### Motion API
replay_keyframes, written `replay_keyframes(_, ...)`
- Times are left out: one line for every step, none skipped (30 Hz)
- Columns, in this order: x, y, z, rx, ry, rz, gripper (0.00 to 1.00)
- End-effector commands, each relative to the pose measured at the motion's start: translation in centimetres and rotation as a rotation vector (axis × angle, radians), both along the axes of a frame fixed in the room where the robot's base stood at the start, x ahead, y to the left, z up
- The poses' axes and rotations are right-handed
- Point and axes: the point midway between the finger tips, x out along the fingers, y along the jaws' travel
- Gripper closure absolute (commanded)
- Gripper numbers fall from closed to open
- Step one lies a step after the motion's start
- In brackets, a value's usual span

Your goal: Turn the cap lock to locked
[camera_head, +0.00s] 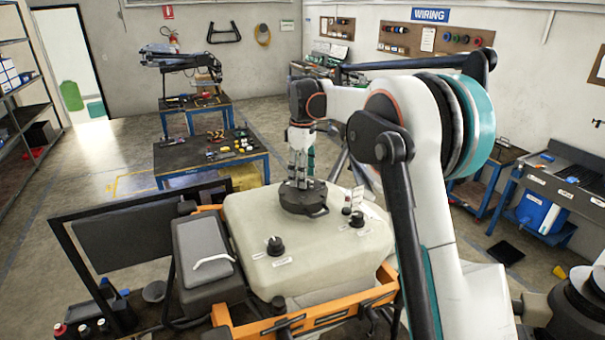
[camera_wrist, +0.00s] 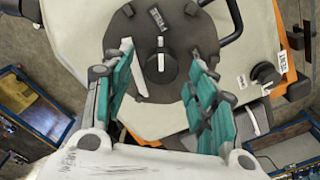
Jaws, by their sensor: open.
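The cream tank (camera_head: 300,250) of the spray drone carries a round black cap (camera_head: 318,209) on its top. The cap (camera_wrist: 180,25) fills the upper middle of the wrist view. At its centre is a small dark knob, the cap lock (camera_wrist: 160,68), with a white mark pointing toward the top of the picture. My gripper (camera_head: 300,181) points down over the cap. In the wrist view my gripper (camera_wrist: 160,66) is open, with teal fingers on either side of the knob. I cannot tell whether they touch it.
Two other black knobs stand on the tank, one at front left (camera_head: 275,246) and one at right (camera_head: 357,219). An orange frame (camera_head: 340,306) borders the tank. A grey box (camera_head: 205,258) sits to its left. A blue-framed table (camera_head: 205,152) with small parts stands behind.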

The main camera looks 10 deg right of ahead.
Motion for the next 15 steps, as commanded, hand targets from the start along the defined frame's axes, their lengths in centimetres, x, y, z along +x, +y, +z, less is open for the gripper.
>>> replay_keyframes(0.0,0.0,-0.34,0.0,0.0,0.0,0.48)
replay_keyframes(-0.01,0.01,-0.51,0.0,0.0,0.0,0.48)
replay_keyframes(-0.01,0.01,-0.68,0.0,0.0,0.0,0.48)
replay_keyframes(-0.01,0.0,-0.78,0.0,0.0,0.0,0.48)
replay_keyframes(-0.02,0.0,-0.86,0.0,0.0,0.0,0.48)
replay_keyframes(-0.02,0.0,-0.93,0.0,0.0,0.0,0.48)
replay_keyframes(-0.03,-0.01,-0.95,0.0,0.0,0.0,0.48)
replay_keyframes(-0.03,-0.01,-0.97,0.0,0.0,0.0,0.48)
replay_keyframes(-0.03,-0.01,-0.97,0.0,0.0,0.0,0.48)
replay_keyframes(-0.03,-0.01,-0.97,0.0,0.0,0.0,0.48)
replay_keyframes(-0.02,0.0,-0.97,0.0,0.0,0.0,0.48)
replay_keyframes(-0.02,0.0,-0.96,0.0,0.0,0.0,0.48)
replay_keyframes(-0.02,0.0,-0.96,0.0,0.0,0.0,0.5)
replay_keyframes(-0.02,0.0,-0.96,0.0,0.0,0.0,0.57)
replay_keyframes(-0.02,0.0,-0.95,0.0,0.0,0.0,0.66)
